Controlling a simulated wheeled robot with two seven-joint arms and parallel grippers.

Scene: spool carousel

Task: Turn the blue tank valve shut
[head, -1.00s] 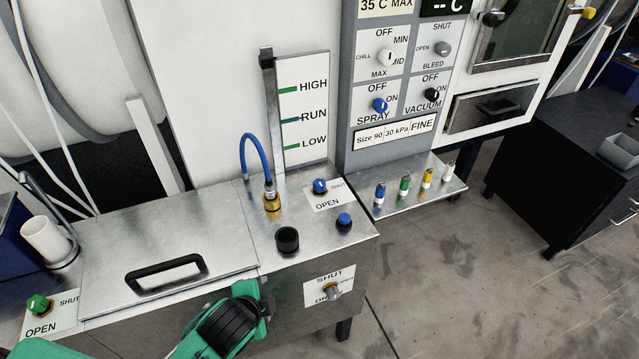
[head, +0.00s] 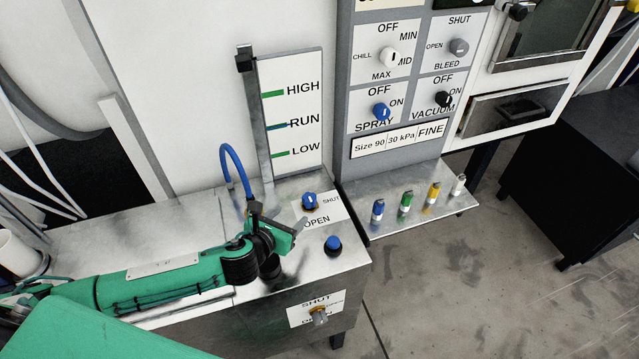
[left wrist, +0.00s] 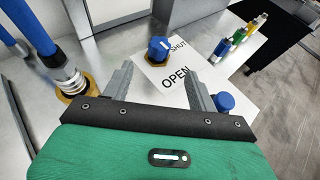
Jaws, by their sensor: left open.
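The blue tank valve (head: 310,201) is a blue knob on a brass-coloured base, set on the steel tank top. Its white label plate (head: 322,212) reads SHUT at the right and OPEN at the front. My left gripper (head: 279,218) is above the tank top, just left of and in front of the knob. In the left wrist view the open, empty fingers of the gripper (left wrist: 158,78) point toward the valve knob (left wrist: 160,49), which stands beyond the fingertips and between their lines, apart from them. Which way the knob points is hard to tell. My right gripper is not in view.
A blue hose on a brass fitting (left wrist: 72,83) stands left of the fingers. A blue-capped button (head: 333,245) is close to the right finger. A gauge board (head: 292,115) rises behind. Several coloured vials stand on the shelf (head: 385,222) at the right.

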